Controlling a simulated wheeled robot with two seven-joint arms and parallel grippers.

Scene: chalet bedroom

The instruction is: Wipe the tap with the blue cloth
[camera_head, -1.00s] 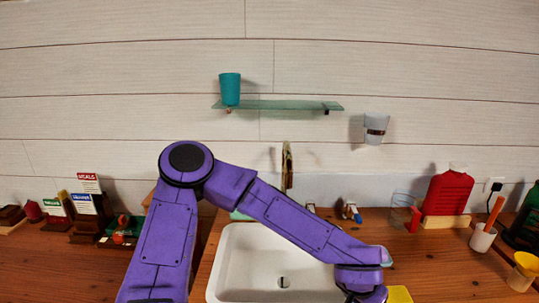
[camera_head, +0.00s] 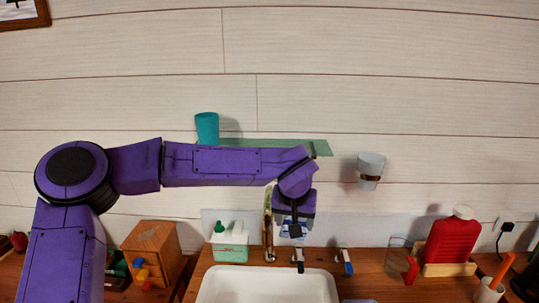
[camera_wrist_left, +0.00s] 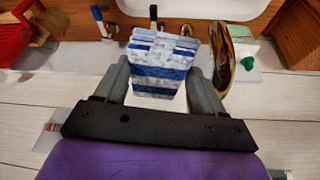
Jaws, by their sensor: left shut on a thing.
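The tap (camera_head: 268,228) is a tall, brass-coloured, curved spout behind the sink. It also shows in the left wrist view (camera_wrist_left: 222,62), right of the cloth. My left gripper (camera_head: 294,229) is just right of the tap in the head view. It is shut on a folded blue-and-white striped cloth (camera_wrist_left: 160,62). The cloth hangs between the fingers, close beside the tap with a narrow gap in the wrist view. In the head view the gripper partly hides the cloth. My right gripper is not in view.
The white sink (camera_head: 265,285) lies below, with two small handles (camera_head: 345,262) behind it. A glass shelf (camera_head: 270,147) with a teal cup (camera_head: 207,128) is above my forearm. A soap box (camera_head: 230,243) stands left of the tap, a red bottle (camera_head: 452,242) far right.

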